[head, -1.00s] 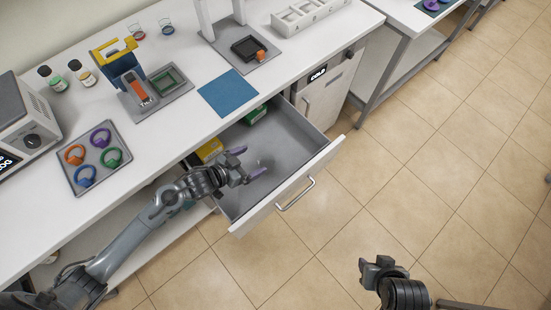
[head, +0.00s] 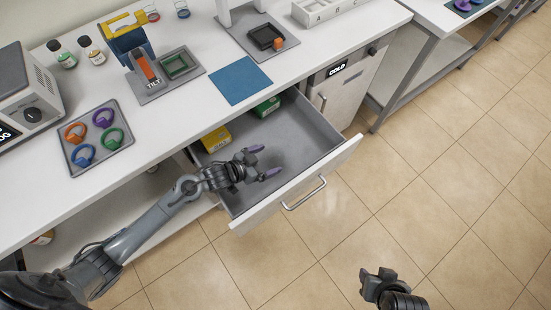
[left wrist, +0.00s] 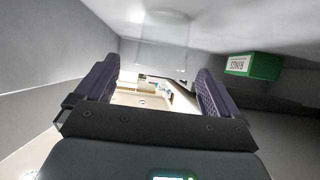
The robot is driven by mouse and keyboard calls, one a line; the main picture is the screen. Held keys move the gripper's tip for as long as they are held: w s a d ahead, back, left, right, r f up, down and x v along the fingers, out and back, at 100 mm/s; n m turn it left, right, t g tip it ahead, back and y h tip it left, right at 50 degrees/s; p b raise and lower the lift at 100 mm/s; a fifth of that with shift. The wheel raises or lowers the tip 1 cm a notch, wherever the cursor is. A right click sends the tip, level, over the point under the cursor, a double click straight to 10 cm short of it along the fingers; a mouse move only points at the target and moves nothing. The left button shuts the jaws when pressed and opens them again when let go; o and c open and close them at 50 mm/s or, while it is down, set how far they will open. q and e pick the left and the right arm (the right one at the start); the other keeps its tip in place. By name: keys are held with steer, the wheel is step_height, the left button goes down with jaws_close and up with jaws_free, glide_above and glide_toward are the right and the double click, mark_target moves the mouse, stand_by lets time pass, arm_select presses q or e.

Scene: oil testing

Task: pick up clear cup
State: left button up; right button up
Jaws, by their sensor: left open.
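The clear cup (left wrist: 160,45) shows faintly in the left wrist view as a see-through outline with a round end, ahead of and between the fingers. In the head view I cannot make it out clearly. My left gripper (head: 264,162) is open inside the pulled-out drawer (head: 312,138). Its two purple fingers also show in the left wrist view (left wrist: 150,85), spread apart on either side of the cup's outline. I see no finger closed on the cup. My right gripper (head: 379,281) is away over the floor; its jaw state is unclear.
A yellow box (head: 215,139) and a green box (head: 267,106) lie in the drawer's back part. Drawer walls and the front panel (head: 300,190) surround the left gripper. The counter above holds a ring tray (head: 124,145) and a blue mat (head: 240,80).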

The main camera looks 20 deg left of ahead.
mark_target(282, 153)
arm_select(q)
steer(key=shift+x, duration=2.35)
steer(key=c, duration=1.1)
steer(key=shift+r, duration=0.15)
